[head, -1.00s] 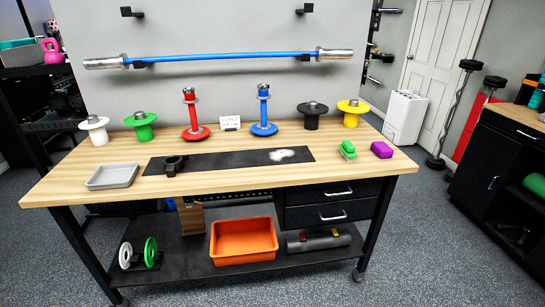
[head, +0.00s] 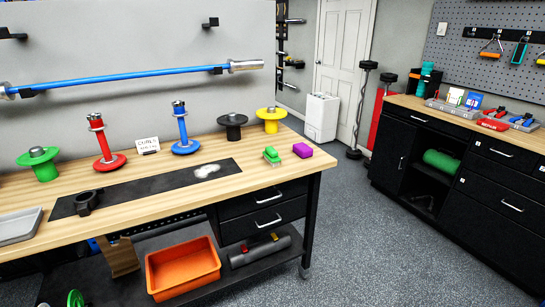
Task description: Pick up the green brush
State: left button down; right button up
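The green brush (head: 271,155) lies near the right end of the wooden workbench (head: 140,205), beside a purple block (head: 302,150). Its upper part is green, with a paler part below. Nothing touches it from above. Neither of my grippers shows in the head view.
A black mat (head: 140,189) with a white powder patch and a black clamp ring lies left of the brush. Coloured stands and discs line the bench's back. An orange bin (head: 183,268) sits on the lower shelf. Open floor (head: 370,235) separates the bench from a black cabinet (head: 455,200).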

aim_at(270, 154)
jog(key=k, duration=0.6)
jog(key=u, duration=0.45)
jog(key=i, duration=0.4)
jog(key=u, duration=0.6)
jog(key=i, duration=1.6)
jog(key=z, duration=0.75)
